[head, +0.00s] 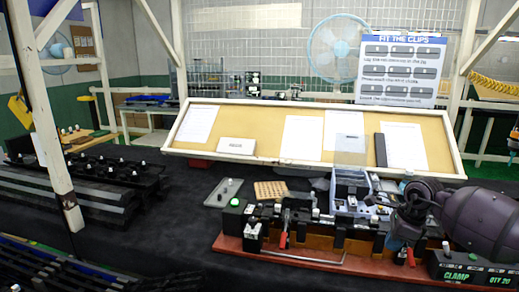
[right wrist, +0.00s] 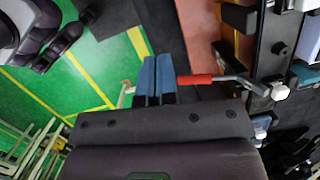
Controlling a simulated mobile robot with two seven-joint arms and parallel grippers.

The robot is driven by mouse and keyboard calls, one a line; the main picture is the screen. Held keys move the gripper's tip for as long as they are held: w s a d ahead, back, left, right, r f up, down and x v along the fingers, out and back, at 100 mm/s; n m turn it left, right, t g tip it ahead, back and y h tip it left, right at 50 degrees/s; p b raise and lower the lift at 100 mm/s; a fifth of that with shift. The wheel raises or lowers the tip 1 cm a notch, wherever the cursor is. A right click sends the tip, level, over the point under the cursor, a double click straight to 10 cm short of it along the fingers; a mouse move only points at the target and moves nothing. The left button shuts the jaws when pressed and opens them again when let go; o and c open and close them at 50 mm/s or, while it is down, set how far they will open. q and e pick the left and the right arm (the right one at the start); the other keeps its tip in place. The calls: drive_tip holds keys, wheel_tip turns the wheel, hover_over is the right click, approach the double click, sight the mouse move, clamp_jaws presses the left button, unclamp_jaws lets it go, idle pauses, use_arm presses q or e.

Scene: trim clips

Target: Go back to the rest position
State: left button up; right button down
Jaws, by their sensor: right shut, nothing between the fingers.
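My right gripper (head: 397,242) hangs over the right part of the red-brown fixture board (head: 225,243) in the head view. In the right wrist view its two blue fingers (right wrist: 154,78) are together with nothing between them. A red-handled clamp lever (right wrist: 196,79) lies just right of the fingers in that view, and whether they touch is unclear. Another red-handled lever (head: 283,240) stands at the board's left part. A black box marked CLAMP (head: 460,275) is at the board's right end, below my right arm. My left gripper is in neither view.
A blue-grey bin (head: 350,190) of small parts stands behind the board. A grey tray (head: 223,192) and a tan pegged block (head: 271,190) lie left of it. A slanted pinboard (head: 265,150) with papers closes the back. Dark table surface (head: 160,235) is free at the left front.

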drive_tip(key=a+r+m+t+y, duration=0.5)
drive_tip(key=a+r+m+y, duration=0.15)
drive_tip(key=a, duration=0.35)
drive_tip(key=a+r+m+t+y, duration=0.4)
drive_tip(key=a+r+m+y, duration=0.1)
drive_tip(key=a+m+y, duration=0.3)
drive_tip(key=s+d+f+m+t+h, duration=0.35)
drive_tip(key=f+m+h, duration=0.25)
drive_tip(key=f+m, duration=0.5)
drive_tip(key=s+d+f+m+t+h, duration=0.3)
drive_tip(key=s+f+m+h, duration=0.3)
drive_tip(key=m, duration=0.9)
drive_tip(key=s+d+f+m+g+h, duration=0.2)
drive_tip(key=s+f+m, duration=0.2)
drive_tip(key=s+f, duration=0.4)
drive_tip(key=s+d+f+m+g+h, duration=0.2)
drive_tip(key=s+f+m+g, duration=0.1)
drive_tip(key=s+f, duration=0.6)
drive_tip(key=s+m, duration=0.1)
drive_tip(key=s, duration=0.3)
drive_tip(key=shift+s+h, duration=0.25)
drive_tip(key=shift+h, duration=0.1)
drive_tip(key=shift+d, duration=0.1)
